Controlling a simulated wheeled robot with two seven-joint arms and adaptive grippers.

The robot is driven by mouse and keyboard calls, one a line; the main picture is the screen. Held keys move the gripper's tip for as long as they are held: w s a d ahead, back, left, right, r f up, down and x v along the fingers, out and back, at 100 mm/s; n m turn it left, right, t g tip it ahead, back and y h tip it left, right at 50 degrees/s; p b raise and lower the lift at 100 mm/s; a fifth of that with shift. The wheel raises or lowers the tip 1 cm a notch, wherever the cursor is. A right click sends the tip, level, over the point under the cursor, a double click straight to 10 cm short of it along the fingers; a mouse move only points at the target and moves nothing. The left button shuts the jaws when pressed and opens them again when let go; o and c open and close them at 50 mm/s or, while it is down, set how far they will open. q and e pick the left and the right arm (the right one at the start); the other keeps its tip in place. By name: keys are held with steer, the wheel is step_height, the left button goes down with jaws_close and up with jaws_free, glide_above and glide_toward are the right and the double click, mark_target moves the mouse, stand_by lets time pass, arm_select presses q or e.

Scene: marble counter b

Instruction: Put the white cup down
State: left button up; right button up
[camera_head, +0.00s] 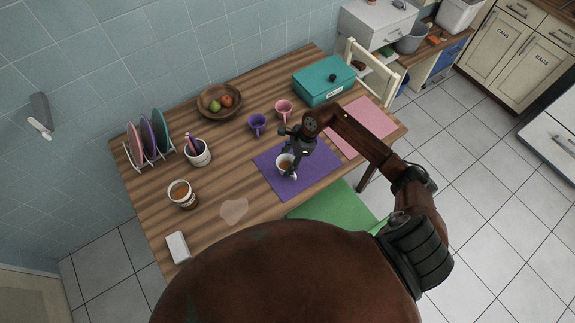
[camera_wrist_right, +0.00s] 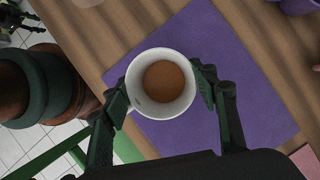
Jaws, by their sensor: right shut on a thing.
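The white cup (camera_head: 284,161) is upright over the purple placemat (camera_head: 324,169) in the head view and holds a brown drink. My right gripper (camera_head: 288,158) is shut on the cup. In the right wrist view, the white cup (camera_wrist_right: 160,83) sits between the two fingers of my right gripper (camera_wrist_right: 162,94), with the purple placemat (camera_wrist_right: 250,105) below it. I cannot tell whether the cup's base touches the mat.
A purple cup (camera_head: 257,122) and a pink cup (camera_head: 284,107) stand behind the mat. A teal box (camera_head: 322,83), fruit bowl (camera_head: 212,93), utensil pot (camera_head: 198,155), jar (camera_head: 182,196) and plate rack (camera_head: 152,160) stand around. A pink placemat (camera_head: 366,122) lies to the right.

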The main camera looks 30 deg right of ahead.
mark_target(285, 169)
steer(key=shift+w+d+f, duration=0.15)
steer(key=shift+f, duration=0.1)
steer(key=shift+d+f, duration=0.1)
steer(key=shift+f, duration=1.55)
steer(key=shift+f, duration=0.2)
steer(key=o, duration=1.3)
steer(key=shift+r, duration=0.1)
steer(key=v, duration=1.2)
steer(key=shift+d+r, duration=0.1)
